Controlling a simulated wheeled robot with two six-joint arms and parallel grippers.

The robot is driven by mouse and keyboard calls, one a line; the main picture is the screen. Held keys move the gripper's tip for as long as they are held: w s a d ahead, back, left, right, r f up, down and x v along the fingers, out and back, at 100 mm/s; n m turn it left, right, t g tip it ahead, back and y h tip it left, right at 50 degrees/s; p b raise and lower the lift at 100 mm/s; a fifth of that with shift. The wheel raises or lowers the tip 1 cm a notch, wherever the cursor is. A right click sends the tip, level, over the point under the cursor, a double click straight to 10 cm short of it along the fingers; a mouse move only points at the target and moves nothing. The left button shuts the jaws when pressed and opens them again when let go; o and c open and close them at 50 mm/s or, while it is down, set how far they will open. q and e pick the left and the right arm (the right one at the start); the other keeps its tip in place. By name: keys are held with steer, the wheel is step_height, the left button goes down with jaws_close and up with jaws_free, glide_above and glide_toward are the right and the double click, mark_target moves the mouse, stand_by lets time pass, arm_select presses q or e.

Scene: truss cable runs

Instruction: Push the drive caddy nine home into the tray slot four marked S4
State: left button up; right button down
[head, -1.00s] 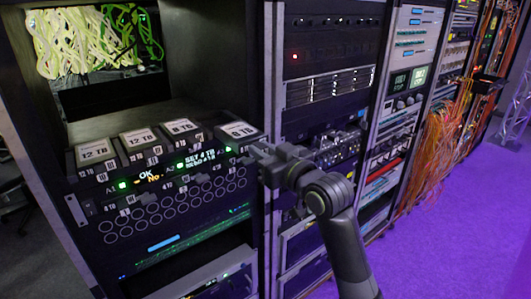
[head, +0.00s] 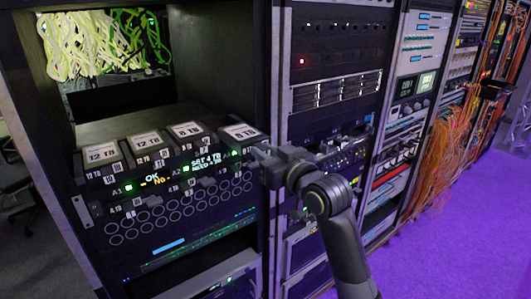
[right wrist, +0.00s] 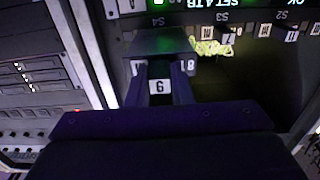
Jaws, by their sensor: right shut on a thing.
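Drive caddy nine (right wrist: 160,45) is a dark box with a white 9 tag on its front handle in the right wrist view. My right gripper (right wrist: 160,76) is shut on that handle, one finger on each side. In the head view my right gripper (head: 262,153) is at the front of the rightmost caddy, whose top has a white TB label. How deep that caddy sits in the slot cannot be told; the slot mouth is hidden. My left gripper is not in view.
Several other caddies with white TB labels, such as the 12 TB drive (head: 103,152), stand left of it in the tray. Orange cables (head: 452,135) hang farther right, above clear purple floor (head: 450,235).

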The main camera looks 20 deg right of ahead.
mark_target(258, 144)
steer(key=shift+w, duration=0.1)
stand_by(0.3)
steer(key=shift+x, duration=1.35)
steer(key=shift+a, duration=0.1)
stand_by(0.3)
steer(key=shift+x, duration=3.05)
steer(key=shift+w+a, duration=0.1)
steer(key=shift+w, duration=0.2)
steer(key=shift+w+a+b, duration=0.1)
steer(key=shift+w+b, duration=0.2)
steer(key=shift+w, duration=0.05)
